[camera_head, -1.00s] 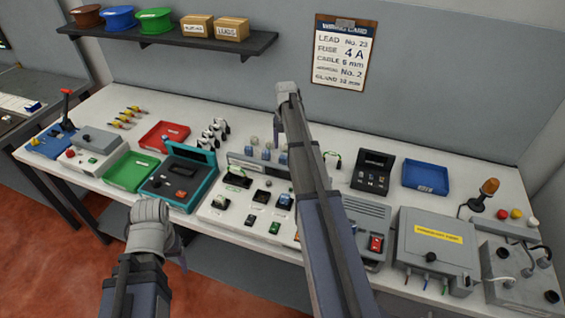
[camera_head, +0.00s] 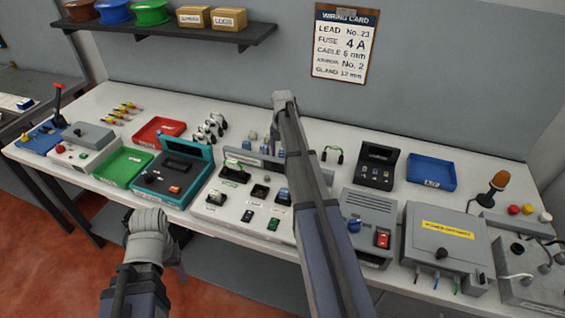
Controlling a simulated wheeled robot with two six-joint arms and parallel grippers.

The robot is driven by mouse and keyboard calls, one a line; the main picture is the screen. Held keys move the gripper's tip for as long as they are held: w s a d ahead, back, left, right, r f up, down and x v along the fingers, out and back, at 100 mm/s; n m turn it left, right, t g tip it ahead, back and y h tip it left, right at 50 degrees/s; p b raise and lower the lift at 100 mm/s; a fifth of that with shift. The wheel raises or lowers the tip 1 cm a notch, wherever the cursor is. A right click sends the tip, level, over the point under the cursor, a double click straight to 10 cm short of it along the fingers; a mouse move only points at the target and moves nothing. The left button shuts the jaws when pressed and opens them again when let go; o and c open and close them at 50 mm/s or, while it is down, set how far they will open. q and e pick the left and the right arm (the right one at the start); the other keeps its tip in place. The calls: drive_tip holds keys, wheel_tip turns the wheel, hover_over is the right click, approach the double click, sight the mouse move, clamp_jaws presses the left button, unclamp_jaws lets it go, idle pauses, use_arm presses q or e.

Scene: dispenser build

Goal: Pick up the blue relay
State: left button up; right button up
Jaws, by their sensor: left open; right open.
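Small blue-and-white blocks, which look like relays, stand in a row behind the white panel (camera_head: 224,207); one blue block (camera_head: 247,145) shows left of my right arm. Another bluish block (camera_head: 283,195) sits on the panel, partly hidden by that arm. I cannot tell which is the blue relay. My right gripper (camera_head: 285,99) is raised above the back of the bench, pointing away, with nothing seen in it. My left gripper (camera_head: 150,219) is in front of the bench's front edge, low and apart from the blocks; its fingers are hard to make out.
A teal-framed device (camera_head: 172,173), green tray (camera_head: 124,167) and red tray (camera_head: 158,132) stand left of the panel. A grey box with a red switch (camera_head: 368,228), blue tray (camera_head: 431,173) and large grey cabinet (camera_head: 444,249) stand right. A shelf (camera_head: 160,30) overhangs the back left.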

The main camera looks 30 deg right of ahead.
drive_tip(key=shift+f, duration=0.2)
clamp_jaws()
idle(0.5)
